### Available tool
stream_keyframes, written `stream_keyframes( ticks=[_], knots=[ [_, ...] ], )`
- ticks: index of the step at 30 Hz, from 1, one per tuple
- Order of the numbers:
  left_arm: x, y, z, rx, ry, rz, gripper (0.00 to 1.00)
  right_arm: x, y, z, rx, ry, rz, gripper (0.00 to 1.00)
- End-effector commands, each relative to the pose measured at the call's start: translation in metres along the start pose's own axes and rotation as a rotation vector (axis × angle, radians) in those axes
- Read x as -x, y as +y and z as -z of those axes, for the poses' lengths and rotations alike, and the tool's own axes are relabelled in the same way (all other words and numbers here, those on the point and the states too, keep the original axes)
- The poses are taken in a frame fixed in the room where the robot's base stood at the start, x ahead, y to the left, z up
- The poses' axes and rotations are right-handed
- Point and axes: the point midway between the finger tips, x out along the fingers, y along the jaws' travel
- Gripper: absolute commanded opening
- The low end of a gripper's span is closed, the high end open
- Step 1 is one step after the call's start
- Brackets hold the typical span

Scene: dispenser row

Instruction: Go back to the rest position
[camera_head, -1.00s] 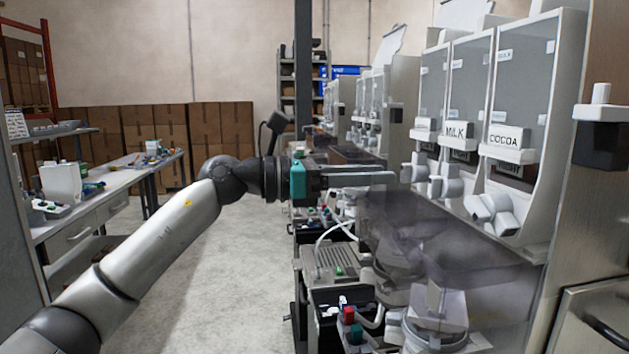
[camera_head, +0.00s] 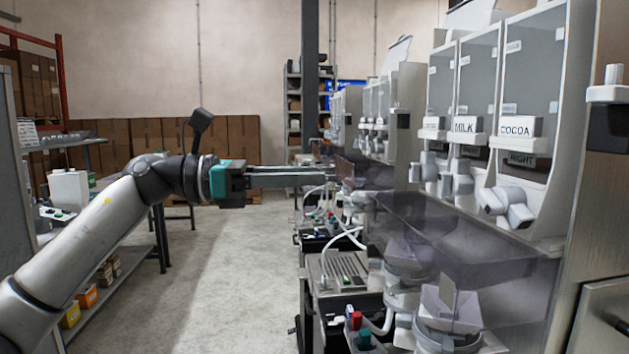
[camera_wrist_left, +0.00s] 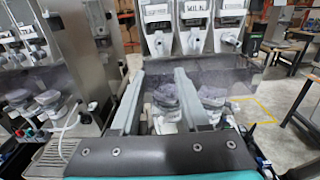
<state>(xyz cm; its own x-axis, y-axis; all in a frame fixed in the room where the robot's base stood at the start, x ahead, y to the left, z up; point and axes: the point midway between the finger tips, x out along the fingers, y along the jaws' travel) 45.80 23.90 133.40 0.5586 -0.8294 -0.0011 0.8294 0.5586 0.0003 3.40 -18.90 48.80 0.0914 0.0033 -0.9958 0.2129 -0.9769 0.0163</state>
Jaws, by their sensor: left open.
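My left arm comes in from the left in the head view. Its gripper (camera_head: 322,178) is level and points right, toward the dispenser row, with nothing seen between its fingers. In the left wrist view the two grey fingers (camera_wrist_left: 152,100) stand apart, with machine parts visible behind and between them. The dispenser row (camera_head: 490,110) stands at the right, with labels reading MILK and COCOA. My right gripper is not in view.
A smoky clear cover (camera_head: 450,235) sits below the dispensers, over white mixing units (camera_head: 450,310). A workbench (camera_head: 125,185) stands at the left. Brown boxes (camera_head: 235,145) line the back wall. The floor (camera_head: 225,270) between bench and machines is open.

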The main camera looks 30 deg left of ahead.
Motion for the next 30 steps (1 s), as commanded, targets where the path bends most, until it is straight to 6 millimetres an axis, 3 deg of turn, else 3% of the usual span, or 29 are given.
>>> stream_keyframes(
  ticks=[8,11,13,18,21,25,30],
  knots=[
    [-0.003,0.007,0.006,0.052,-0.022,-0.004,0.45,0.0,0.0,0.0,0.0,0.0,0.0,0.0],
    [-0.008,0.029,0.026,0.215,-0.094,-0.024,0.45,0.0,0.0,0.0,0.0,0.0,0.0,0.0],
    [-0.012,0.053,0.052,0.4,-0.172,-0.055,0.45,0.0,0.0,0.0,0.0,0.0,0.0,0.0],
    [-0.011,0.111,0.144,0.869,-0.358,-0.181,0.45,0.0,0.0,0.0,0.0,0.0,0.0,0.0],
    [-0.006,0.132,0.205,1.098,-0.442,-0.267,0.45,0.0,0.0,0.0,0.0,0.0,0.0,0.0],
    [0.005,0.145,0.288,1.36,-0.534,-0.391,0.45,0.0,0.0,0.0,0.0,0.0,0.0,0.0],
    [0.023,0.139,0.396,1.654,-0.635,-0.568,0.45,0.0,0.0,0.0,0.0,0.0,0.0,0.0]
  ],
)
